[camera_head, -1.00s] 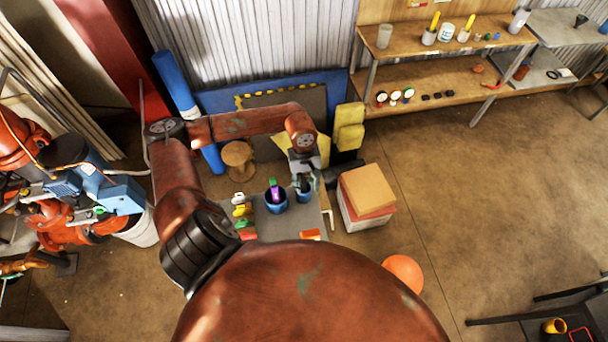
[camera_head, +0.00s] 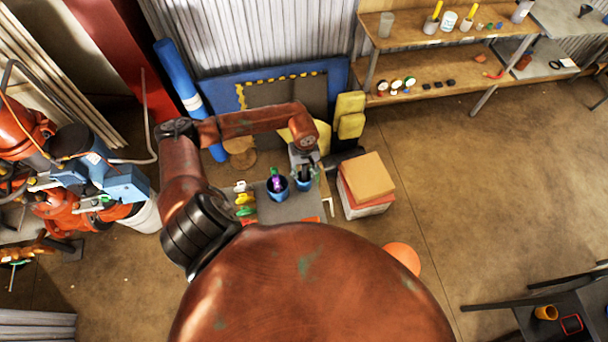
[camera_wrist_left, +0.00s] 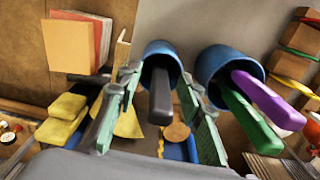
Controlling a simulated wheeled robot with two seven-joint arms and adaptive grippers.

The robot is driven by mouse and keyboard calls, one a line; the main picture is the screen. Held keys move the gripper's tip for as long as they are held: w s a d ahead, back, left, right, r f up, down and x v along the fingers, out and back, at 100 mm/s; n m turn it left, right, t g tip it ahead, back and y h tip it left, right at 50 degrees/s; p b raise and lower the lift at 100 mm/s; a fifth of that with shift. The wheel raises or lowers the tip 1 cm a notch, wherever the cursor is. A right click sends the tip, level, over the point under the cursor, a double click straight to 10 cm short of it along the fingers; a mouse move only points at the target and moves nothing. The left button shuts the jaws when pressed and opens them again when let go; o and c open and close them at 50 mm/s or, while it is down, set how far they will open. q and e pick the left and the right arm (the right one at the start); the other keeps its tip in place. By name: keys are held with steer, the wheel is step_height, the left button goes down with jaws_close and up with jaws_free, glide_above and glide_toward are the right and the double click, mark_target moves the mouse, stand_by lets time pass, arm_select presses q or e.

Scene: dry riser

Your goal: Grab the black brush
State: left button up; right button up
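The black brush (camera_wrist_left: 160,97) stands in a blue cup (camera_wrist_left: 162,50), its dark handle pointing toward my left wrist camera. My left gripper (camera_wrist_left: 158,78) is open, with one green-padded finger on each side of the handle and visible gaps between. In the head view my left gripper (camera_head: 304,172) is over the right-hand blue cup (camera_head: 304,184), hiding much of it. Its bristle end is hidden in the cup. My right gripper is in neither view.
A second blue cup (camera_wrist_left: 228,66) beside it holds a purple handle (camera_wrist_left: 268,100) and a green handle (camera_wrist_left: 250,122). Several coloured items (camera_head: 243,199) line the grey table's left side (camera_head: 305,209). Orange-topped boxes (camera_head: 367,180) stand right of the table.

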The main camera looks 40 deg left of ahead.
arm_select(q)
jaws_close()
stand_by(0.3)
